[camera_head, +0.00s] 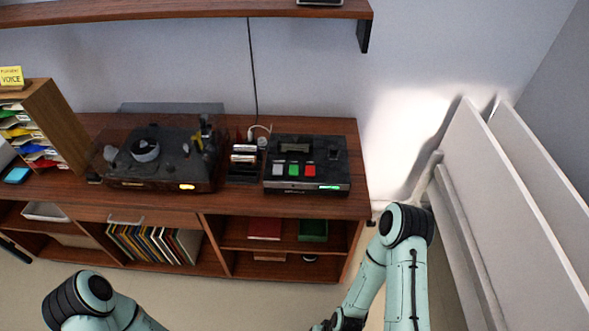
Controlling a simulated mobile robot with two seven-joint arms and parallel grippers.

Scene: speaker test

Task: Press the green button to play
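The green button (278,170) is on the sloped front of a black player (263,186) at the right end of the wooden cabinet. A green light glows on the player's front edge. Nothing touches the buttons. My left arm shows only at the lower left, and its gripper is out of view. My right arm stands at the lower right, in front of the cabinet. Its dark wrist part reaches the bottom edge, and the gripper is cut off below.
A dark turntable-like machine (160,165) with an orange light stands left of the player, with a small rack (244,162) between. A wooden shelf (180,9) hangs above. White panels (510,220) lean at the right. Floor (235,300) before the cabinet is clear.

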